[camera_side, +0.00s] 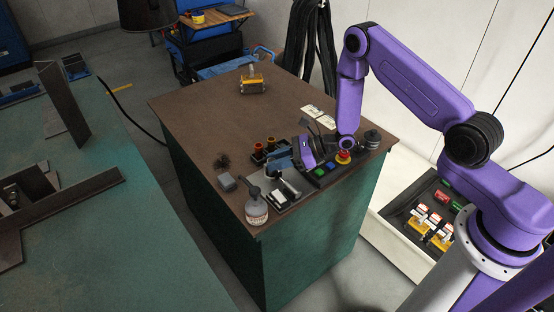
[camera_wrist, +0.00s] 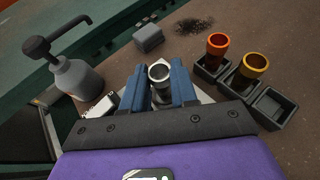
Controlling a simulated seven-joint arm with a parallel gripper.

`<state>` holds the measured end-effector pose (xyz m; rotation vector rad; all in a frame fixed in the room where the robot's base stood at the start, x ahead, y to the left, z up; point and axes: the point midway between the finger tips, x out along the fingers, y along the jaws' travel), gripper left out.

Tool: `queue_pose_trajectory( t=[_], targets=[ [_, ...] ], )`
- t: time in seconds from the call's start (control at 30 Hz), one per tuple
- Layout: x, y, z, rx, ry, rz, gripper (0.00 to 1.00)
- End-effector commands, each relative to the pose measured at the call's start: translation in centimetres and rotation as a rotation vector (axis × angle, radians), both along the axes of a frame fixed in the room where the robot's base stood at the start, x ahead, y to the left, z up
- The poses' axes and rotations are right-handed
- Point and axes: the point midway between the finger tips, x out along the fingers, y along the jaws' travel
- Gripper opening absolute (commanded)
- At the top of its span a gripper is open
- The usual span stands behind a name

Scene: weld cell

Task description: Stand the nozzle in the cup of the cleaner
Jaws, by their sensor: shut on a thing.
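My gripper (camera_wrist: 160,88) has blue fingers closed on a silver, round, hollow nozzle (camera_wrist: 159,73). The nozzle's open end faces the wrist camera. In the side view my gripper (camera_side: 279,161) is low over the front part of the brown bench top, and the nozzle cannot be told apart there. A dark base with pale parts (camera_side: 280,197), perhaps the cleaner, stands just below and in front of the fingers. In the wrist view, a pale plate (camera_wrist: 205,97) shows behind the fingers. The cup is hidden; I cannot tell whether the nozzle touches it.
A pump bottle (camera_wrist: 76,78) stands left of the fingers. At right are small dark square holders: one with an orange nozzle (camera_wrist: 216,45), one with a yellow nozzle (camera_wrist: 253,67), and an empty holder (camera_wrist: 272,107). A grey block (camera_wrist: 148,38) and dark debris (camera_wrist: 194,25) lie beyond.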

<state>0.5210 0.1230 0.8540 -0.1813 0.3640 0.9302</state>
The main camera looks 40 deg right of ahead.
Motion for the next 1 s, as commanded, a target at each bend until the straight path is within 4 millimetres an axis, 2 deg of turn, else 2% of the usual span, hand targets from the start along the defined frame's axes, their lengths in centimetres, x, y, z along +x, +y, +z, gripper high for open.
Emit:
queue_pose_trajectory(
  t=[0.03,0.07,0.1,0.13,0.5,0.67,1.0],
  targets=[
    [0.0,0.0,-0.2,0.000,0.000,0.000,0.00],
    [0.0,0.0,-0.1,0.000,0.000,0.000,0.37],
    [0.0,0.0,-0.1,0.000,0.000,0.000,0.50],
    [0.0,0.0,-0.1,0.000,0.000,0.000,0.53],
    [0.0,0.0,0.3,0.000,-0.001,0.000,0.53],
    [-1.1,-1.8,1.0,-0.001,0.001,-0.004,0.53],
    [-4.7,-6.8,3.6,0.000,0.001,-0.006,0.53]
  ],
)
